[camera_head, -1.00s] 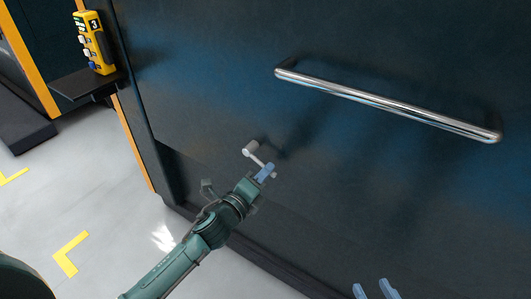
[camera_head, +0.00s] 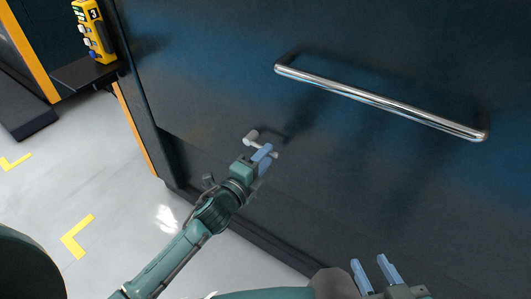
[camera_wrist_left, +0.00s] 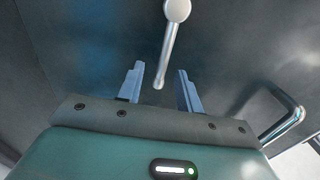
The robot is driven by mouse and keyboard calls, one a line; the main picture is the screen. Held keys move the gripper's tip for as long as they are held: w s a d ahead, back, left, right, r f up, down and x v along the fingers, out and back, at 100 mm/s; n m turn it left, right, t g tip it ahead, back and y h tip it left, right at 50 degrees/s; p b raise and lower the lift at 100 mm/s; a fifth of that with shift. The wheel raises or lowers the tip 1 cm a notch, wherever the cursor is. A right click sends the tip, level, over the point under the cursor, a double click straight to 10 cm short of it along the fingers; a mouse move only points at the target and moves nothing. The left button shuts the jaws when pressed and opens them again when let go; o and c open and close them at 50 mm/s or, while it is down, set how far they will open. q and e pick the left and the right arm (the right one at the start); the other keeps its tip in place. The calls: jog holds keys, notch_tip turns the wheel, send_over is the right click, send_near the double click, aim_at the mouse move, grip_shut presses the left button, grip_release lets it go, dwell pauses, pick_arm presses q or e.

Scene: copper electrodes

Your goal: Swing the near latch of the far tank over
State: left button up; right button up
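The latch (camera_head: 251,138) is a small pale grey lever with a round pivot, low on the dark tank front. Its arm slants down to the right. My left gripper (camera_head: 264,159) is at the arm's free end. In the left wrist view the latch (camera_wrist_left: 171,45) hangs from its pivot at the top, and its tip reaches between the two spread fingers of my left gripper (camera_wrist_left: 160,85). Gaps show on both sides, so it is not gripped. My right gripper (camera_head: 375,273) is open and empty at the bottom edge, away from the latch.
A long chrome handle bar (camera_head: 380,101) crosses the dark tank front (camera_head: 210,60) above the latch. A yellow control box (camera_head: 93,32) stands on a dark shelf (camera_head: 85,74) at the upper left. Pale floor with yellow corner marks (camera_head: 76,237) is clear at left.

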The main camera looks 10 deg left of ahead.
pick_arm(q)
jog(key=p+v, duration=0.1)
jog(key=v, duration=0.4)
pick_arm(e)
jog(key=shift+r, duration=0.65)
jog(key=shift+f, duration=0.15)
pick_arm(q)
jog(key=v, duration=1.3)
jog(key=shift+b, duration=0.35)
pick_arm(e)
notch_tip(320, 180, down, 7)
jog(key=m+g, duration=0.1)
jog(key=m, duration=0.1)
pick_arm(q)
jog(key=shift+s, duration=0.2)
pick_arm(e)
jog(key=shift+a+f, duration=0.1)
